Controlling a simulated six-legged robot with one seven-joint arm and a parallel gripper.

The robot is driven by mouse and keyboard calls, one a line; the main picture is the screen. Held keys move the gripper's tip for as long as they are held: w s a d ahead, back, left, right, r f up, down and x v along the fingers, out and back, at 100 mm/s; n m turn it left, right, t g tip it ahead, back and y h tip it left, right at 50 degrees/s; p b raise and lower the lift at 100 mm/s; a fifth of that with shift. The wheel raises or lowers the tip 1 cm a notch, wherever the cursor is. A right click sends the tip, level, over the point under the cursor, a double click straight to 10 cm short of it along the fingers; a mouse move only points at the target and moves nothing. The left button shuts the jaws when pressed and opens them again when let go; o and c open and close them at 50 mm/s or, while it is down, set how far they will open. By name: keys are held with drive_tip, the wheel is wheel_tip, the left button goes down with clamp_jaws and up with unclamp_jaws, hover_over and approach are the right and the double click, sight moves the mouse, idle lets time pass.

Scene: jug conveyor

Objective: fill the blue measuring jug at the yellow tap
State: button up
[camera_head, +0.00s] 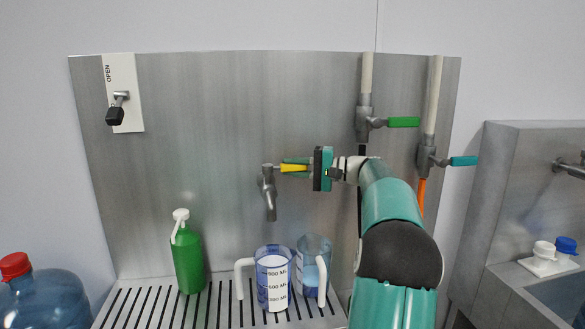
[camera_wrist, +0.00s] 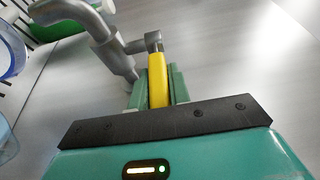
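The tap (camera_head: 268,190) on the steel panel has a yellow lever (camera_head: 293,168) pointing right, and its spout points down. My gripper (camera_head: 296,168) is at this lever. In the wrist view the green fingers (camera_wrist: 158,88) lie close along both sides of the yellow lever (camera_wrist: 158,75) and look shut on it. The blue measuring jug (camera_head: 262,262) stands upright on the slatted grate below the spout, its white handle to the left. I see no water stream between spout and jug. Its water level is unclear behind the printed scale.
A paler jug (camera_head: 317,250) stands just right of the blue jug. A green pump bottle (camera_head: 187,262) stands left on the grate (camera_head: 140,305). Green (camera_head: 404,122) and teal (camera_head: 463,161) valve levers are right of the tap. An OPEN-marked switch (camera_head: 116,114) is upper left.

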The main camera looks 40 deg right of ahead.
drive_tip(key=o, duration=0.4)
drive_tip(key=v, duration=1.4)
